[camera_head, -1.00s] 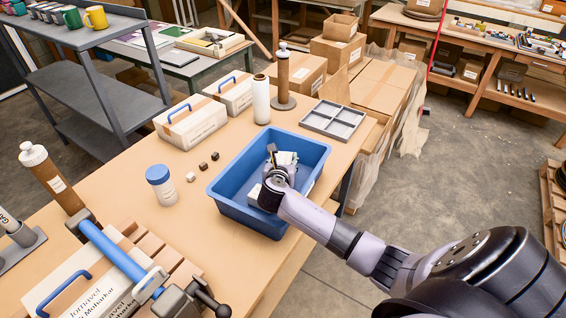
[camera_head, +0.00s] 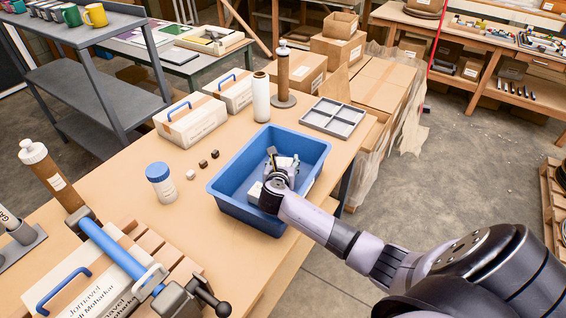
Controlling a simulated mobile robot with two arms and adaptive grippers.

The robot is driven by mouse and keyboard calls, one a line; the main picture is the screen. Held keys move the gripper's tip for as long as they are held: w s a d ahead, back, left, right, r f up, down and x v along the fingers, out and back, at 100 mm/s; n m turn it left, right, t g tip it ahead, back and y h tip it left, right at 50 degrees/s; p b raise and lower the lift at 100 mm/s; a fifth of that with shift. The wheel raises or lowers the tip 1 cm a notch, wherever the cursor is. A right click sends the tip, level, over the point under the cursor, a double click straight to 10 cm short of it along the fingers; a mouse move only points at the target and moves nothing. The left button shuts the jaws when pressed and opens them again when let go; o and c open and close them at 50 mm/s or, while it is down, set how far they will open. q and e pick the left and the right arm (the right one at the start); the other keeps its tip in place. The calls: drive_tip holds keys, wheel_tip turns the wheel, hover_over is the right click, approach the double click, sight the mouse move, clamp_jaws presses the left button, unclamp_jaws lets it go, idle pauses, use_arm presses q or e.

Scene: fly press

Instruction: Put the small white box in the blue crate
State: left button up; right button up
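The blue crate (camera_head: 228,209) stands on the near right part of the wooden workbench. My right gripper (camera_head: 283,158) reaches into the crate from the right, its fingers low inside the walls. A white box-like piece (camera_head: 255,191) shows in the crate just left of my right wrist, partly hidden by it. Another pale patch shows between the fingers; I cannot tell if it is a box or part of the gripper. Whether the fingers grip anything is too small to tell. My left gripper is not in view.
A grey divided tray (camera_head: 333,118) sits behind the crate. A white roll (camera_head: 261,98), a brown post (camera_head: 283,78), several small cubes (camera_head: 203,164) and a blue-lidded jar (camera_head: 161,185) stand around it.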

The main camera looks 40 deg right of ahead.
drive_tip(key=shift+o, duration=1.1)
drive_tip(key=shift+r, duration=0.2)
drive_tip(key=v, duration=1.2)
drive_tip(key=shift+r, duration=0.45)
drive_tip(key=shift+r, duration=0.1)
